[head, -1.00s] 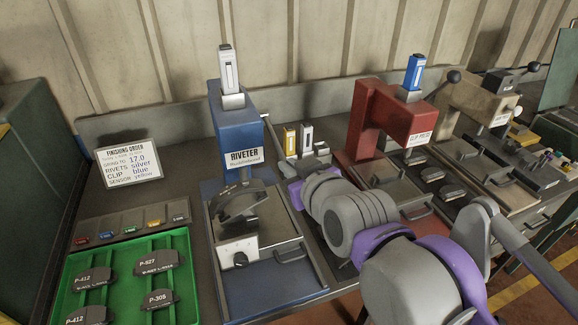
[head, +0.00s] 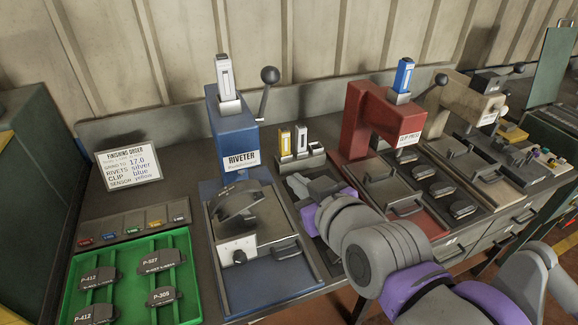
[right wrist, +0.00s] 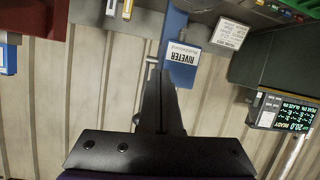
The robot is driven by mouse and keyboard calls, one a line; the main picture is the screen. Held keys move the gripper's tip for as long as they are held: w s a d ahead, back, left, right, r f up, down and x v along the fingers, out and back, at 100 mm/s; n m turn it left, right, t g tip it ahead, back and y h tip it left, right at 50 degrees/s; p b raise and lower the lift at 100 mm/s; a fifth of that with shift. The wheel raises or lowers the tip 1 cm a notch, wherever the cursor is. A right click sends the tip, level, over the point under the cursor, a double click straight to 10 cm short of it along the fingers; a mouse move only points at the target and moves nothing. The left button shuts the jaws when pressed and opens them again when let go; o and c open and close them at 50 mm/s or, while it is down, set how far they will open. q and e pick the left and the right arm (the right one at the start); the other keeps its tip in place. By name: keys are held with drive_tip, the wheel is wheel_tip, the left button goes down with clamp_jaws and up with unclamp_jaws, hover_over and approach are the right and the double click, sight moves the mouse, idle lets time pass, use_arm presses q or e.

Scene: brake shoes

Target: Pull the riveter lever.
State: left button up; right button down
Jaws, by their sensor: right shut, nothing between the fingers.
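The blue riveter (head: 234,140) stands left of centre in the head view. Its lever (head: 264,101), with a black ball knob, stands upright at the machine's right side. A dark brake shoe (head: 236,204) sits on the fixture under the riveter head. My right gripper (head: 297,186) is low, to the right of the riveter, apart from the lever. In the right wrist view its fingers (right wrist: 159,78) are together and empty, in front of the riveter (right wrist: 178,60), which appears upside down. My left gripper is not in view.
The red clip press (head: 374,120) stands to the right, with my right arm in front of it. A green tray (head: 187,285) of brake shoes is at the lower left. A finishing order card (head: 130,166) stands behind it. A display (right wrist: 268,110) shows in the wrist view.

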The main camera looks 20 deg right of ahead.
drive_tip(key=shift+s+d, duration=0.1)
drive_tip(key=shift+s, duration=0.7)
drive_tip(key=shift+f, duration=0.1)
drive_tip(key=s+d+f+m+g+p, duration=0.1)
drive_tip(key=s+f+g, duration=0.3)
drive_tip(key=f, duration=0.8)
drive_tip(key=s+d+f+m+g+h+p, duration=0.1)
drive_tip(key=s+f+g+p, duration=0.2)
drive_tip(key=f, duration=1)
drive_tip(key=shift+s+d+f+g, duration=0.2)
drive_tip(key=shift+s+g, duration=0.5)
drive_tip(key=shift+s, duration=0.55)
drive_tip(key=shift+a, duration=0.1)
